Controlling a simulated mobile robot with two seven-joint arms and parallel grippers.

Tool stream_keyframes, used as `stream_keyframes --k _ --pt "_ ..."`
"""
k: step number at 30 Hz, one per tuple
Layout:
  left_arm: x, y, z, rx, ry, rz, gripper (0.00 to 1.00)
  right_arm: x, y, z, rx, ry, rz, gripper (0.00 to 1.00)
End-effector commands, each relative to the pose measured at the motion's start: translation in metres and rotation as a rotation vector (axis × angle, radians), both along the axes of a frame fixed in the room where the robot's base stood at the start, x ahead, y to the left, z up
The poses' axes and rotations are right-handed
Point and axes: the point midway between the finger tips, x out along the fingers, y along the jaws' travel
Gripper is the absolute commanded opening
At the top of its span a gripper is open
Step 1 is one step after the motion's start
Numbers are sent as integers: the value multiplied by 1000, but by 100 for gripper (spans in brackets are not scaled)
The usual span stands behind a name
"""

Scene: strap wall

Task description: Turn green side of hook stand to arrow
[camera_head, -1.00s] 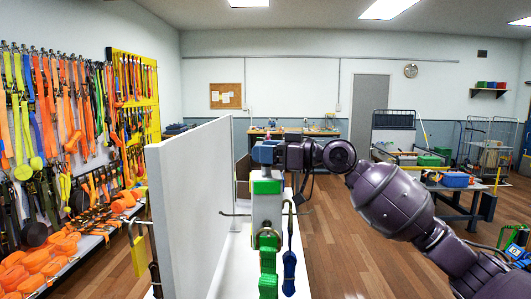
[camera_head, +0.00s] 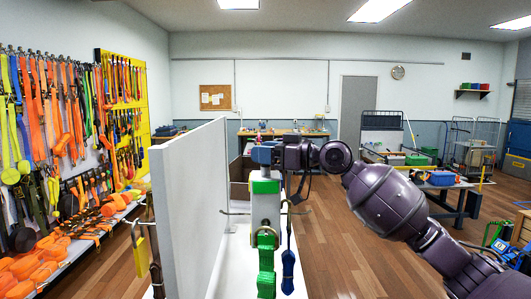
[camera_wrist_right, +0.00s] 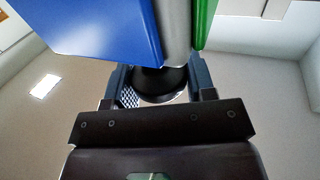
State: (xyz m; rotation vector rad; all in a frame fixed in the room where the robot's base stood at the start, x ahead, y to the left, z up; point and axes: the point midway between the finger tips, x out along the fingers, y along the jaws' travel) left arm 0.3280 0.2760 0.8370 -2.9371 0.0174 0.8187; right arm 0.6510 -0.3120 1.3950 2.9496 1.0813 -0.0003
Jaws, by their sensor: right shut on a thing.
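The hook stand (camera_head: 266,207) is a pale grey post on a white surface to the right of a tall white panel. A green patch near its top faces me in the head view. A green strap (camera_head: 266,270) and a blue strap (camera_head: 288,272) hang from its hooks. My right gripper (camera_head: 265,153) is at the stand's top. The right wrist view shows its fingers (camera_wrist_right: 160,85) shut around a dark round knob, beside a blue face (camera_wrist_right: 100,28) and a green face (camera_wrist_right: 205,22). I cannot make out the arrow. My left gripper is not in view.
The white panel (camera_head: 190,205) stands close on the stand's left. A yellow padlock (camera_head: 138,253) hangs on the panel's left side. An open brown box (camera_head: 240,180) is behind the stand.

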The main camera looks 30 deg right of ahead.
Motion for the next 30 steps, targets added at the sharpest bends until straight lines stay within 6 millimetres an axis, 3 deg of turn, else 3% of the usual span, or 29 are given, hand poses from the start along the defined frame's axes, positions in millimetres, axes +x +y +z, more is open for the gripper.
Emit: stream_keyframes --k 1,2,6,17,30 --pt "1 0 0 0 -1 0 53 0 0 0 0 0 0 8" --pt "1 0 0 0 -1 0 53 0 0 0 0 0 0 52" --pt "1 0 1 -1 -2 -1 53 0 0 0 0 0 0 72" --pt "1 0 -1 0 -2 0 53 -3 -3 -1 0 0 -1 72" --pt "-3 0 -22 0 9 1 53 -57 -49 -4 -1 3 -2 72"
